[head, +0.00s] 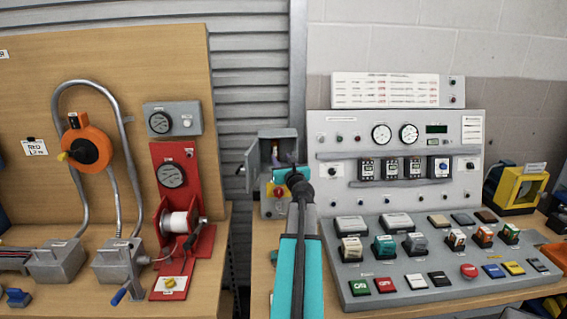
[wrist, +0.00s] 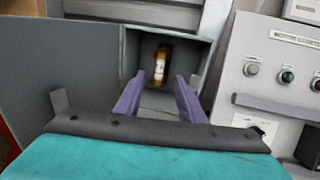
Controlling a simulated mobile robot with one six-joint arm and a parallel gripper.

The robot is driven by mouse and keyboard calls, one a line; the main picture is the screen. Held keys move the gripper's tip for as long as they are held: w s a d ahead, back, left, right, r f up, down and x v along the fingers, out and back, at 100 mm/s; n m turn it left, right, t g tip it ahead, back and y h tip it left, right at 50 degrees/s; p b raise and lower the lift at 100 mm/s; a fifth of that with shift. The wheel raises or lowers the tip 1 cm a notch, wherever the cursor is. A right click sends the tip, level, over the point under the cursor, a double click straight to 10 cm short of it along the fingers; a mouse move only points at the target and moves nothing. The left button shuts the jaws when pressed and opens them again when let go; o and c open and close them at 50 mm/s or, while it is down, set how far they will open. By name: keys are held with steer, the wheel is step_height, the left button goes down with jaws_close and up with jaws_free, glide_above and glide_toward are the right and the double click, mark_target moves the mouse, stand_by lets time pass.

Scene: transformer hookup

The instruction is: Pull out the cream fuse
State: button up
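The cream fuse (wrist: 162,66) stands upright inside an open grey box (wrist: 205,50), against its back, with brown-orange ends and a dark mark above it. My gripper (wrist: 160,78) is open. Its two purple fingers reach into the box mouth, one on each side of the fuse's line, with the fuse showing between and beyond the tips. I see no contact with the fuse. In the head view the grey box (head: 291,136) stands at the centre, and my teal arm hides its lower right part.
The box door (head: 251,165) is swung open to the left. It also shows large in the wrist view (wrist: 85,70). A red button (head: 279,193) is on the box's lower front. A control panel (head: 325,125) stands close on the right. A red winch stand (head: 170,155) is left.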

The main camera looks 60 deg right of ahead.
mark_target(276, 150)
steer(key=shift+p+x, duration=0.75)
steer(key=shift+x, duration=3.35)
jaws_close()
